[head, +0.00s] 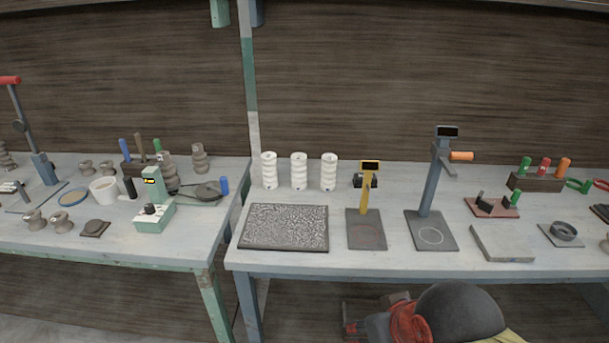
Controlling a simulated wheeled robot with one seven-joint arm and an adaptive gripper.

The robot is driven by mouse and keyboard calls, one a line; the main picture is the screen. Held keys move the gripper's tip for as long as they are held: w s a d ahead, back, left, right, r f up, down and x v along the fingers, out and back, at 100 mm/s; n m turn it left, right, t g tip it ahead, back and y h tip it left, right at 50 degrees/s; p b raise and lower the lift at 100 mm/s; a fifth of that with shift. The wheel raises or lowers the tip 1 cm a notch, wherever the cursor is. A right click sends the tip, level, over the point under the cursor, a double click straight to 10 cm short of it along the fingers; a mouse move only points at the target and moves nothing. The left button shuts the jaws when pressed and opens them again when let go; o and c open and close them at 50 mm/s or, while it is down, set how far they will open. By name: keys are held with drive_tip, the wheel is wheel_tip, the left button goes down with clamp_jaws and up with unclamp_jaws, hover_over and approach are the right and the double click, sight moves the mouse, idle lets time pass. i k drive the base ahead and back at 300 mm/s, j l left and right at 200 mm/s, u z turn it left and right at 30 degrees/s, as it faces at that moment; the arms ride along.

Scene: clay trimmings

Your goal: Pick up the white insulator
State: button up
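Three white ribbed insulators stand upright in a row at the back of the right bench: a left one (269,171), a middle one (299,172) and a right one (329,172). They look alike, with narrow gaps between them, and nothing holds them. The right one has a small dark blue mark low on its front. My gripper is not in view.
A speckled dark mat (285,227) lies in front of the insulators. A yellow-post stand (366,205) and a taller blue-grey stand (430,190) stand to the right. The left bench (185,243) holds brownish insulators (199,158). A dark rounded object (460,312) shows below the bench edge.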

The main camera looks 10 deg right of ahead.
sight(299, 161)
drive_tip(key=i+l+u, duration=0.3)
drive_tip(key=i, duration=0.2)
drive_tip(key=i+l+u, duration=0.15)
drive_tip(key=i+u, duration=0.2)
drive_tip(key=i, duration=0.15)
